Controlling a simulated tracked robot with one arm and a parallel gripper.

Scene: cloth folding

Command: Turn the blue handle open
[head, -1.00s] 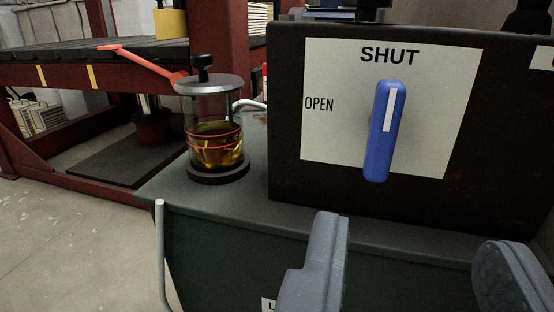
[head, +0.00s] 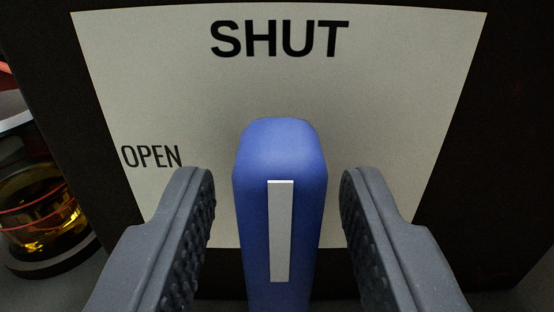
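The blue handle (head: 280,160) stands upright in front of a pale label plate (head: 200,90). The white stripe on the handle runs upward toward the word SHUT. The word OPEN is at the plate's left. My gripper (head: 278,190) is open, with one grey finger on each side of the handle. A gap shows between each finger and the handle. The handle's lower end is cut off by the bottom of the picture.
The plate is on a dark box (head: 505,170) that fills most of the view. A glass jar (head: 45,205) with yellow liquid and red rings stands at the left, beside the box.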

